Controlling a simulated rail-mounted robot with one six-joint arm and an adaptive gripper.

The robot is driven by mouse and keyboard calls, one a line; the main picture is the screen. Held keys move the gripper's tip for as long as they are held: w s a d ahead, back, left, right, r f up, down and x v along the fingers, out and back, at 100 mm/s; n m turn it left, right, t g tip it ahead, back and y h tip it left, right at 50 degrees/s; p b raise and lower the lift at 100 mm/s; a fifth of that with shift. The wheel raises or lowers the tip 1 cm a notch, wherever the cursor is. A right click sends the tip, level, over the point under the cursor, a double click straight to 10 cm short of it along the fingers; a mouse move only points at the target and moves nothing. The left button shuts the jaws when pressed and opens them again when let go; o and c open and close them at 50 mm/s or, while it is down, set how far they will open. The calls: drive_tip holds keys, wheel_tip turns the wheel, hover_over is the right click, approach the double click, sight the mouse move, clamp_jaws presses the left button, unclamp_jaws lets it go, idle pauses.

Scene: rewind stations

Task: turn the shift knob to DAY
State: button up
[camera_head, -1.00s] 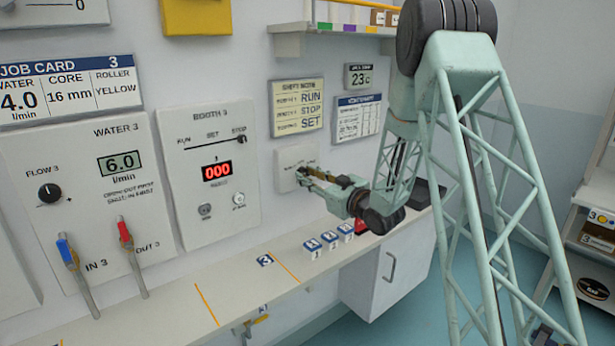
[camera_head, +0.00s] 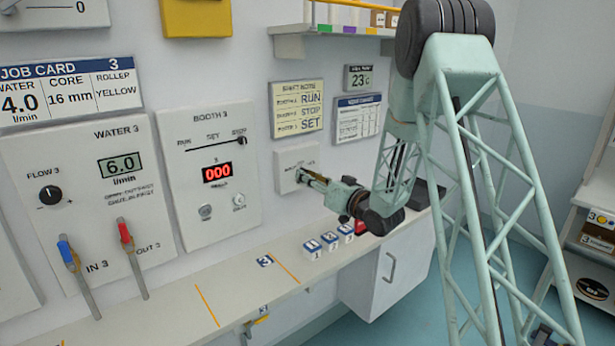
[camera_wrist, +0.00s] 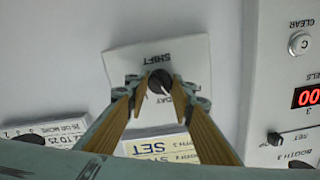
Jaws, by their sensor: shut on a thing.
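The shift knob (camera_wrist: 159,81) is small, round and black with a pale pointer mark. In the wrist view it sits on a white plate (camera_wrist: 125,62) whose print, partly "SHIFT" and "DAY", appears upside down. The pointer mark slants towards the lower right, the side where "DAY" is partly visible. My gripper (camera_wrist: 161,88) has a fingertip on each side of the knob and is shut on it. In the head view the plate (camera_head: 284,160) is on the wall, my gripper (camera_head: 306,177) reaches it from the right, and the knob is hidden or too small to make out.
The booth 3 panel (camera_head: 181,168) is left of the plate. A shift mode card (camera_head: 297,108) and a second card (camera_head: 358,118) hang above. The bench (camera_head: 228,279) below carries several small blue-and-white blocks (camera_head: 329,240). A shelf (camera_head: 290,28) sticks out above.

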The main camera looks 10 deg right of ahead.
drive_tip(key=m+p, duration=0.1)
drive_tip(key=m, duration=0.4)
drive_tip(key=shift+m+p, duration=0.3)
drive_tip(key=shift+p, duration=0.05)
idle(0.4)
drive_tip(key=o, duration=0.8)
drive_tip(key=shift+o, duration=0.2)
drive_tip(key=shift+s+d, duration=0.1)
drive_tip(key=v, duration=1.1)
drive_tip(key=shift+s+d, duration=0.15)
drive_tip(key=shift+s, duration=0.2)
drive_tip(key=shift+r, duration=0.2)
